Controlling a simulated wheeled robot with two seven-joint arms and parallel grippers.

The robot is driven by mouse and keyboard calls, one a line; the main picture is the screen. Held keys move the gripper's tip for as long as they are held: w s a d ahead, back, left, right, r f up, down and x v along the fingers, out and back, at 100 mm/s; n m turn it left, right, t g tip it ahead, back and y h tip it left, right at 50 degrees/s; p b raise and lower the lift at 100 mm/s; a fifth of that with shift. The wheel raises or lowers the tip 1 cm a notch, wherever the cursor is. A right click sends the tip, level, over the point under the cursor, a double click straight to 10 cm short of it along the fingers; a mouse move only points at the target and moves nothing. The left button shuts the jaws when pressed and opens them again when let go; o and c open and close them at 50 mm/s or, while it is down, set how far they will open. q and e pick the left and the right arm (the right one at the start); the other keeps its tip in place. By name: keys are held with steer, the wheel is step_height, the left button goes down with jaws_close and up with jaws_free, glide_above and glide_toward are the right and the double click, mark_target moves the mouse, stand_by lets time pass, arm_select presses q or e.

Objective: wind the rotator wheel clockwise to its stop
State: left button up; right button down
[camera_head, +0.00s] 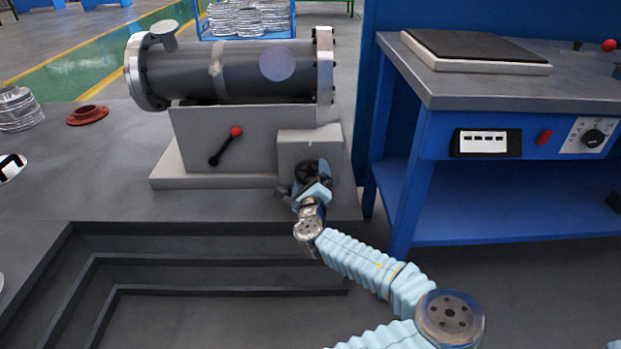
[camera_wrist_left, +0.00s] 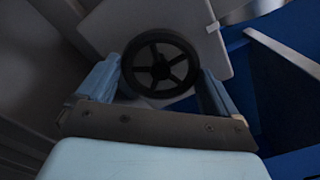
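The rotator wheel (camera_head: 309,172) is a small black spoked handwheel on the front of a grey box on the shell's stand. It also shows in the left wrist view (camera_wrist_left: 160,64), face-on, with its rim whole. My left gripper (camera_head: 307,184) is at the wheel, partly covering it in the head view. In the left wrist view its two light-blue fingers (camera_wrist_left: 160,80) stand wide apart, one on each side of the rim. I cannot tell whether they touch it. The grey flanged shell (camera_head: 235,72) lies level above. My right gripper is not in view.
A lever with a red knob (camera_head: 236,132) is on the stand (camera_head: 190,140) left of the wheel. A blue workbench (camera_head: 410,160) stands close on the right. A stepped recess (camera_head: 200,270) is in the floor in front. A red flange (camera_head: 88,115) lies at left.

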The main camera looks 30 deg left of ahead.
arm_select(q)
steer(key=shift+o, duration=0.3)
steer(key=p+v, duration=0.8)
steer(key=v, duration=0.6)
steer(key=shift+p, duration=0.35)
steer(key=shift+w+f, duration=0.1)
steer(key=shift+w, duration=0.05)
